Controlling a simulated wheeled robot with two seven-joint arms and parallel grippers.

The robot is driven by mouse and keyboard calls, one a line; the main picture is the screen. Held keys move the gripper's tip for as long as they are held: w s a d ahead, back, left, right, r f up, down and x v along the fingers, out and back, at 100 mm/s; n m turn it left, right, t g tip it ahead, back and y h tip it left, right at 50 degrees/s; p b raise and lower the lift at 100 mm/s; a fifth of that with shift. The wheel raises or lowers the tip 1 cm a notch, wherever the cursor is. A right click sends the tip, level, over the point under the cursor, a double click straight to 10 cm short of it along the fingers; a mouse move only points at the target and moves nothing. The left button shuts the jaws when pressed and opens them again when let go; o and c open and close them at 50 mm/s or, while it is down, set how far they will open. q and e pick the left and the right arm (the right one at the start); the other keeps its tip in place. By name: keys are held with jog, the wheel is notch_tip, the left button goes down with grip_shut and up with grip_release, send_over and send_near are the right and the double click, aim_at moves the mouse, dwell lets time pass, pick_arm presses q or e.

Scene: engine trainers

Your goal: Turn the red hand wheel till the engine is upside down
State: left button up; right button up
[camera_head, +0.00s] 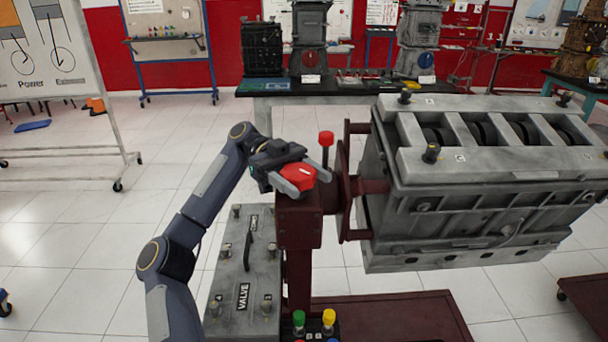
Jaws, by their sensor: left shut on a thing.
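The red hand wheel (299,171) sits on top of the dark red post of the engine stand (299,225), left of the engine. My left gripper (308,180) reaches in from the left and is shut on the wheel, with grey fingers across it. The grey engine block (470,215) is held by the stand's dark red bracket. Its upward face shows cross webs with dark rounded parts between them and black knobs marked with letters. The block looks about level. My right gripper is not in view.
A red-knobbed lever (326,140) stands just behind the wheel. A grey VALVE plate (243,270) lies left of the post. Green and yellow knobs (328,318) are at the bottom.

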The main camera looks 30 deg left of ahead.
aim_at(304, 174)
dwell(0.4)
pick_arm(q)
jog(key=o, duration=1)
jog(key=shift+r, duration=0.1)
jog(key=r, duration=0.3)
jog(key=shift+s+d+r+p, duration=0.1)
jog(key=shift+s+r+p, duration=0.1)
jog(key=shift+r+p, duration=0.1)
jog(key=s+d+r, duration=0.2)
jog(key=s+r, duration=0.1)
jog(key=s, duration=0.1)
jog(key=s+d+r, duration=0.2)
jog(key=s+r, duration=0.1)
jog(key=s+d+r+b, duration=0.1)
jog(key=s+d+r, duration=0.2)
jog(key=s, duration=0.1)
jog(key=shift+s, duration=0.3)
